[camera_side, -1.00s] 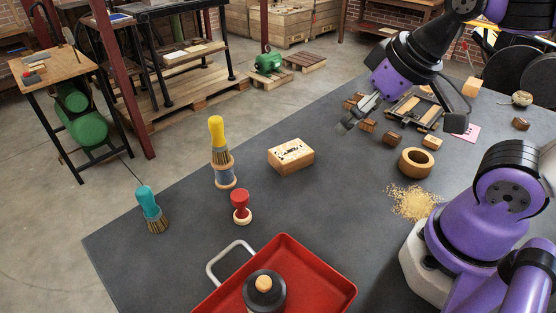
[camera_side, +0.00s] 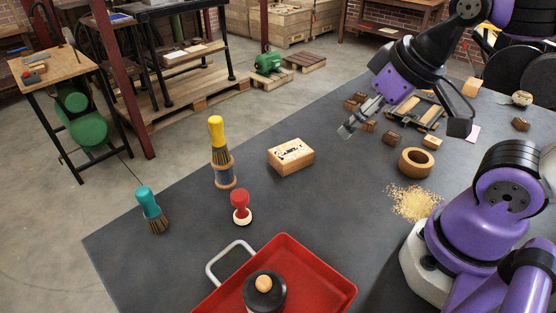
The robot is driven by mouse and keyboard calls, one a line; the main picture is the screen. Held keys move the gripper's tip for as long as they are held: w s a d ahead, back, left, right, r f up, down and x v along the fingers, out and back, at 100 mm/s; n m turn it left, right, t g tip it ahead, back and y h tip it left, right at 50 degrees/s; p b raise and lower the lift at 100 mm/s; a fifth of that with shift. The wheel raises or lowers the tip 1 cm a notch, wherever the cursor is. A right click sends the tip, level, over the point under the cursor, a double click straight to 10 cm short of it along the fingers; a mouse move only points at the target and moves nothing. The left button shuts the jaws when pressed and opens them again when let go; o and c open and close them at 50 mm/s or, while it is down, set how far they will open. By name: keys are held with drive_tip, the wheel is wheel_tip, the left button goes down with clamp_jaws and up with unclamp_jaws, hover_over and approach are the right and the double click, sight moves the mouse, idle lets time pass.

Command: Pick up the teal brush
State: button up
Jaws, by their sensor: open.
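The teal brush (camera_side: 149,209) stands at the left edge of the dark table, its teal handle up and slightly tilted, its brown bristles down on the surface. My gripper (camera_side: 347,131) is open and empty, above the table at the upper right of the middle. It is far to the right of the brush and apart from it. Nothing hides the brush.
A yellow-handled brush (camera_side: 217,133) stands in a holder right of the teal one. A red stamp (camera_side: 240,206), a wooden box (camera_side: 290,156) and a red tray (camera_side: 326,287) with a black press are near. Small wooden blocks (camera_side: 391,138) and a wooden ring (camera_side: 417,161) lie right.

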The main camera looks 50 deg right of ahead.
drive_tip(key=shift+c, duration=0.2)
drive_tip(key=n+t+y, duration=0.3)
drive_tip(key=n+y, duration=0.2)
drive_tip(key=n, duration=0.1)
approach(152, 198)
drive_tip(key=d, duration=0.5)
drive_tip(key=s+d, duration=0.1)
drive_tip(key=d, duration=0.2)
drive_tip(key=w+a+f+y, duration=0.1)
drive_tip(key=w+a+f, duration=0.1)
drive_tip(key=a, duration=0.2)
drive_tip(key=w+a+f+n+t+y, duration=0.1)
drive_tip(key=w+a+f, duration=0.1)
drive_tip(key=w+a, duration=0.1)
drive_tip(key=w+a+f+t+y, duration=0.1)
drive_tip(key=w+a+f, duration=0.2)
drive_tip(key=a, duration=0.2)
drive_tip(key=shift+w+a, duration=0.25)
drive_tip(key=shift+c, duration=0.4)
clamp_jaws()
